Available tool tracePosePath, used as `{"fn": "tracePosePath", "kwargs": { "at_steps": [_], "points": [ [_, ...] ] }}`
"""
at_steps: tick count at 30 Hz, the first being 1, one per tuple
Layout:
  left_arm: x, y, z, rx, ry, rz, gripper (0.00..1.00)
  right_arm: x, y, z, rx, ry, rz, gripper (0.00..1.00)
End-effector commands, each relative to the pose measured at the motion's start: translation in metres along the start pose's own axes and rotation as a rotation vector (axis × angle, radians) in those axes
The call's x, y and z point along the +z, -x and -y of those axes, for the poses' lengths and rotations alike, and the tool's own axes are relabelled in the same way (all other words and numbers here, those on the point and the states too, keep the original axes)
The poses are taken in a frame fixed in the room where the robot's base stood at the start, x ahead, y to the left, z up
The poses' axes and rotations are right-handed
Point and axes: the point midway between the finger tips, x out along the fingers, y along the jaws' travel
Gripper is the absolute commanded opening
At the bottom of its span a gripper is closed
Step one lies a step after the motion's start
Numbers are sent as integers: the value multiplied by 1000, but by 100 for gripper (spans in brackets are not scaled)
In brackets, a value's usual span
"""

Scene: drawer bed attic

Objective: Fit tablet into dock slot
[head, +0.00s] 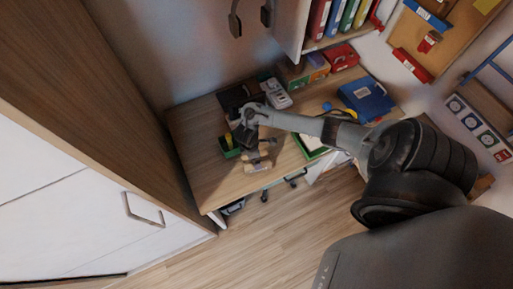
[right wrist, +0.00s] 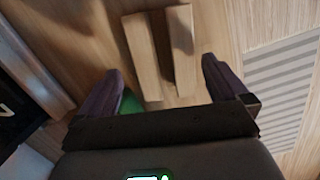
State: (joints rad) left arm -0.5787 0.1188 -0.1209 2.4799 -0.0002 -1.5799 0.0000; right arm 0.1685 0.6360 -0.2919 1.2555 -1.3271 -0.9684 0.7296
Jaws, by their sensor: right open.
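A light wooden piece (head: 258,163), which looks like the dock, lies near the front of the desk. In the right wrist view it shows as two pale wooden bars (right wrist: 144,55) with a narrow gap between them. My right gripper (head: 248,140) is above the desk close to these bars. In the right wrist view my right gripper (right wrist: 160,78) is open, its fingers on either side of the bars, with nothing visible held. I cannot identify the tablet for certain; a dark flat object (right wrist: 14,112) shows at the left edge of the right wrist view. My left gripper is not in view.
A calculator-like device (head: 279,99) and blue binder (head: 366,99) lie farther back. A striped grey patch (right wrist: 283,85) is right of the bars. The desk's left end is clear.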

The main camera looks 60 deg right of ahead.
Motion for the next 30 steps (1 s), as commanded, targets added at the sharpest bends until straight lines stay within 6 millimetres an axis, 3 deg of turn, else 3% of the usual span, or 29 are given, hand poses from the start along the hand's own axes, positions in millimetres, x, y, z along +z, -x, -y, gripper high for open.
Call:
{"fn": "tracePosePath", "kwargs": {
  "at_steps": [12,23,30],
  "points": [
    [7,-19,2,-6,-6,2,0,-2,-47,5,-2,1,2,100],
    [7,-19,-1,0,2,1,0,-2,-52,4,0,1,0,100],
    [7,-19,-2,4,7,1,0,-2,-52,4,0,1,0,63]
  ]
}}
